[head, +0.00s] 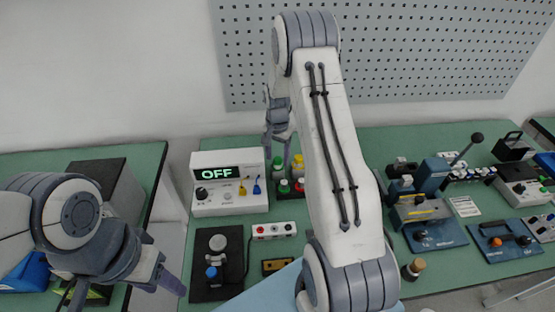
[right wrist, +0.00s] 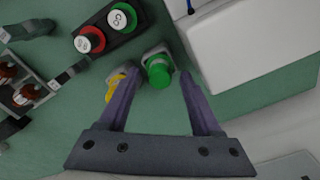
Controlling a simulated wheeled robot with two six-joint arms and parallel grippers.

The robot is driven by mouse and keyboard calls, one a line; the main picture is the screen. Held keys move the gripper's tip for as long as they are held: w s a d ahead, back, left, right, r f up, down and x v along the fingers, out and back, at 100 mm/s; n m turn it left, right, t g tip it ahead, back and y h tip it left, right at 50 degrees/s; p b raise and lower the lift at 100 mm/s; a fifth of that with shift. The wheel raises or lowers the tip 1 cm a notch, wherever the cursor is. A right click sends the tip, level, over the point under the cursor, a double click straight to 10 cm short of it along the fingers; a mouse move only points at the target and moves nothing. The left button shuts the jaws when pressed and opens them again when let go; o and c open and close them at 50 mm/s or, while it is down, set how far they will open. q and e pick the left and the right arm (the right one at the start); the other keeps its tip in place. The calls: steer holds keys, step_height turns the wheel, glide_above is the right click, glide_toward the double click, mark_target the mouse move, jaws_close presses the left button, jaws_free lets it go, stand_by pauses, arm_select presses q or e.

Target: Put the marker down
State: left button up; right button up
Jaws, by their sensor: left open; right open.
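No object can be told for certain as the marker. A green-capped upright item (right wrist: 158,72) stands in the space ahead of my right gripper's spread fingers (right wrist: 158,95), and a yellow-topped item (right wrist: 118,84) is beside the left finger. Both also show in the head view, the green one (head: 278,164) left of the yellow one (head: 298,159). My right gripper (head: 278,140) is open, above and behind them, with nothing held between its fingers. My left gripper (head: 165,278) is open and empty at the lower left, beside the black-based fixture.
A white box with an OFF display (head: 230,205) stands left of the caps. A black block with red and green round tops (right wrist: 108,30) is near. A black-based fixture (head: 205,285) and a white socket strip (head: 274,230) lie in front. Blue fixtures (head: 435,235) fill the right.

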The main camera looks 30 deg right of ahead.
step_height(320, 180, up, 10)
steer(key=b, duration=0.2)
steer(key=s+a+r+n, duration=0.3)
steer(key=s+a+n, duration=0.1)
steer(key=a, duration=0.6)
steer(key=s+a+r+n, duration=0.4)
steer(key=a, duration=0.6)
steer(key=s+a+n, duration=0.5)
steer(key=s, duration=0.6)
steer(key=s+a+n+y, duration=0.1)
steer(key=s+a+n, duration=0.4)
steer(key=s, duration=0.6)
steer(key=shift+f+n, duration=0.2)
steer(key=shift+n, duration=0.5)
